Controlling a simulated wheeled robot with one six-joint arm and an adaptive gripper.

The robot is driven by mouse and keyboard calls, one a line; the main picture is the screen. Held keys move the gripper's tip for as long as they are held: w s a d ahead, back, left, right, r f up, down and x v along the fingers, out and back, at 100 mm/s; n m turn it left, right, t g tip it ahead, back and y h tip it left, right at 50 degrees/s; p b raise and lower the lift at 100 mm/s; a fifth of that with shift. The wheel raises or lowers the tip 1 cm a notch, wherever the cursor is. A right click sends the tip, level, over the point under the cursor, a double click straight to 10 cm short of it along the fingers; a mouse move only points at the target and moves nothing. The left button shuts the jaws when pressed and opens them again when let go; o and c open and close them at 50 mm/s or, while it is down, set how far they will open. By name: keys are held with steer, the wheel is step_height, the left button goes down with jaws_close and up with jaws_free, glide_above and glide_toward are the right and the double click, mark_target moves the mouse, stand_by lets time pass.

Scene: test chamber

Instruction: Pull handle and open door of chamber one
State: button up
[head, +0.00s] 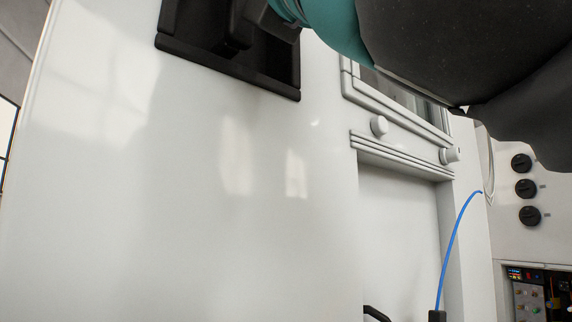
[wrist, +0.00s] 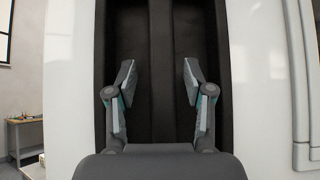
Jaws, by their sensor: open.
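The chamber door (head: 150,190) is a large white glossy panel that looks shut in the head view; it also shows in the wrist view (wrist: 70,80). A black recessed handle housing (head: 225,65) is set in it at the top. In the wrist view a dark upright handle bar (wrist: 161,40) runs down the middle of the black recess (wrist: 120,30). My gripper (wrist: 158,80) is open, its two fingers to the left and right of the bar with gaps. I cannot tell how deep they reach or whether they touch anything. My arm covers the upper right of the head view.
White frames with round knobs (head: 379,125) and a window stand right of the door. A blue cable (head: 457,235) rises at lower right, near black dials (head: 526,188) on a panel. A table (wrist: 28,135) stands at far left in the wrist view.

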steer(key=v, duration=0.6)
steer(key=shift+s+d+f, duration=0.2)
steer(key=shift+f, duration=0.05)
steer(key=shift+c, duration=0.2)
